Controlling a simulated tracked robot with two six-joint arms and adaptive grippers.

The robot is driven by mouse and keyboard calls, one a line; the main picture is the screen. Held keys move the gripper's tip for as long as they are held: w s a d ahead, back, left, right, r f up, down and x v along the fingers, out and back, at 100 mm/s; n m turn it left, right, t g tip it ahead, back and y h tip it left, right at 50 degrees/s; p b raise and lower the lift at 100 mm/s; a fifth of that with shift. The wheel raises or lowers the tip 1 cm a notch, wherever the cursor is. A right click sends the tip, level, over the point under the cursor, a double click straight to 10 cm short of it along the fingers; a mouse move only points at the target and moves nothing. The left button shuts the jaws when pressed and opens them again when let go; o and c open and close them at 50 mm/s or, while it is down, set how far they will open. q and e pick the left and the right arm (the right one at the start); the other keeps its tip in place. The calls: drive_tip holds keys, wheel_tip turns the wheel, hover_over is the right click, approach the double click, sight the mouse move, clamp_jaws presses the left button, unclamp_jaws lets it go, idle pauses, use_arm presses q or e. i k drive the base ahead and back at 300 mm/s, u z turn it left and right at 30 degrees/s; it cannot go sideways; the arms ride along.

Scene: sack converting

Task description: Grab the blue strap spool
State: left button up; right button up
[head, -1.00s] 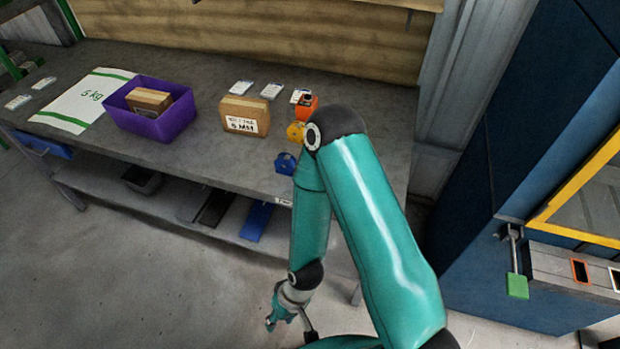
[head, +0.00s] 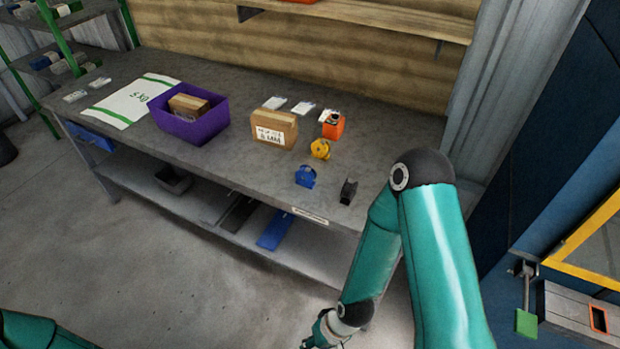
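The blue strap spool (head: 306,177) stands on the grey workbench (head: 240,165) near its front edge, right of the middle. A yellow spool (head: 320,149) stands just behind it and a small black item (head: 348,191) stands to its right. My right gripper (head: 318,340) is at the bottom of the head view, below and in front of the bench, well apart from the spool; it is partly cut off and its fingers are unclear. Only a piece of my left arm shows at the bottom left; its gripper is out of view.
A purple bin (head: 190,125) holding a carton, a labelled cardboard box (head: 273,129) and an orange device (head: 333,126) stand on the bench. A white sack (head: 130,100) lies at the left. The lower shelf (head: 200,196) holds a blue item. The front bench top left of the blue spool is clear.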

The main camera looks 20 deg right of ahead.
sight(305, 176)
drive_tip(key=z, duration=0.1)
drive_tip(key=i, duration=1)
drive_tip(key=u, duration=0.1)
